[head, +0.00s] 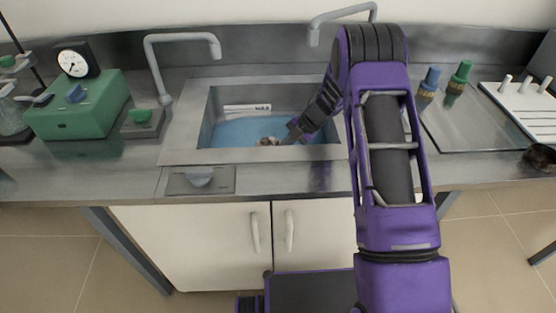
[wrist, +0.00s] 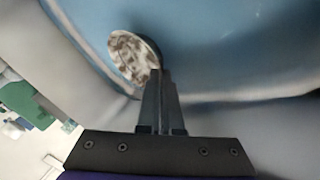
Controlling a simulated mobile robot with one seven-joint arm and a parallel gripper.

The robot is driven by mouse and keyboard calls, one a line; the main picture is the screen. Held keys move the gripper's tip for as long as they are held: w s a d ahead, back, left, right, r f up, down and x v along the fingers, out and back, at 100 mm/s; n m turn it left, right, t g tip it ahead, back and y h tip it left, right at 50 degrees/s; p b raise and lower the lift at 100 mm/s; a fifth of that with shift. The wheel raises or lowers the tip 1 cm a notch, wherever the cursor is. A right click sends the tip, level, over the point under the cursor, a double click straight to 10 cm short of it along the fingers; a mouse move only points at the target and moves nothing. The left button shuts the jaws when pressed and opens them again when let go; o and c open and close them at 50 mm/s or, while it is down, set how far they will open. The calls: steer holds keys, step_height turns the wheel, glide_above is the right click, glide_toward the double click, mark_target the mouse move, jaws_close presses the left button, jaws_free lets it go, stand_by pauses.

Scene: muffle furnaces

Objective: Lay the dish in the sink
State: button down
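The dish (head: 267,141) is small and round with a mottled brown and white face. It is inside the sink basin, near its front edge; I cannot tell if it touches the bottom. The sink (head: 183,140) is a steel basin with a blue floor. My gripper (head: 285,140) reaches down into it from the right. In the wrist view the dish (wrist: 131,57) is at the tips of my gripper (wrist: 159,75). The fingers are close together and look shut on its rim, which they partly hide.
A grey tap (head: 182,38) stands behind the sink on the left. Cabinet doors (head: 215,240) are below.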

step_height(320, 180, down, 4)
steer(key=shift+f+b, duration=0.2)
steer(key=shift+b, duration=0.1)
steer(key=c, duration=1.4)
jaws_free()
steer(key=shift+o, duration=0.2)
steer(key=shift+p+v, duration=0.5)
steer(key=shift+v, duration=3.3)
